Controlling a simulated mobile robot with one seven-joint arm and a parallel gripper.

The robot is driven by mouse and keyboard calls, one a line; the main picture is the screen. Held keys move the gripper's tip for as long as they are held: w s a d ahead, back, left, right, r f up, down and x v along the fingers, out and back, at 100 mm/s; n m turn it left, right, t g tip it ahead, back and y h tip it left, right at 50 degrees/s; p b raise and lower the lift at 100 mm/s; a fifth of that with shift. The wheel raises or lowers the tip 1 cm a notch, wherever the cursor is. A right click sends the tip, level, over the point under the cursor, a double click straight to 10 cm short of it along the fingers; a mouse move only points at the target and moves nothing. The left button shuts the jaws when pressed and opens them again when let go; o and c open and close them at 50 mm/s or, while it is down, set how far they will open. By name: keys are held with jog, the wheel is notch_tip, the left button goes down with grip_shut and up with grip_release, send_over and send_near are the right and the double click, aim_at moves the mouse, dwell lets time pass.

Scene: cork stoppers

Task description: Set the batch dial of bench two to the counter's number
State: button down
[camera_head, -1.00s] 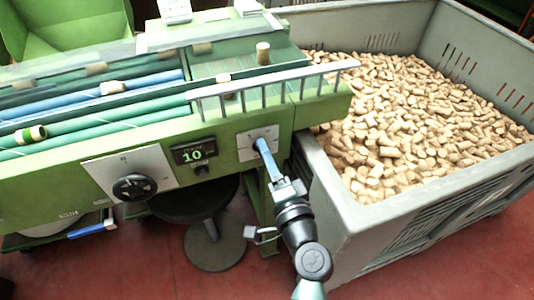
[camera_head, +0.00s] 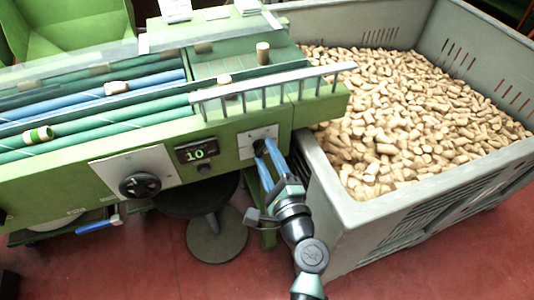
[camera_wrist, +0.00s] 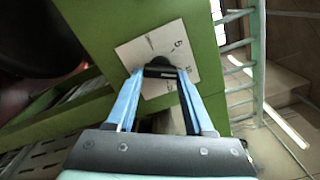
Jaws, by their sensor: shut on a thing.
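My gripper (camera_head: 262,148) reaches from below to a white dial plate (camera_head: 247,141) on the green bench front. In the wrist view, its blue fingers (camera_wrist: 160,72) are shut on a dark dial knob (camera_wrist: 238,61) in front of the plate. The plate carries printed marks, one like a 5, but the pointer's setting cannot be read. The counter (camera_head: 196,153) left of this plate shows a lit green 10. Farther left, a larger black knob (camera_head: 140,186) sits on its own pale plate.
A grey crate (camera_head: 345,205) full of corks stands close on the right of my gripper. A pale railing (camera_head: 275,88) runs above the dial plate. A dark round stool (camera_head: 217,235) stands under the bench. Red floor is open in front.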

jog(key=shift+f, duration=0.1)
dwell(0.4)
jog(key=shift+c, duration=1.4)
grip_release()
jog(key=v, duration=1.3)
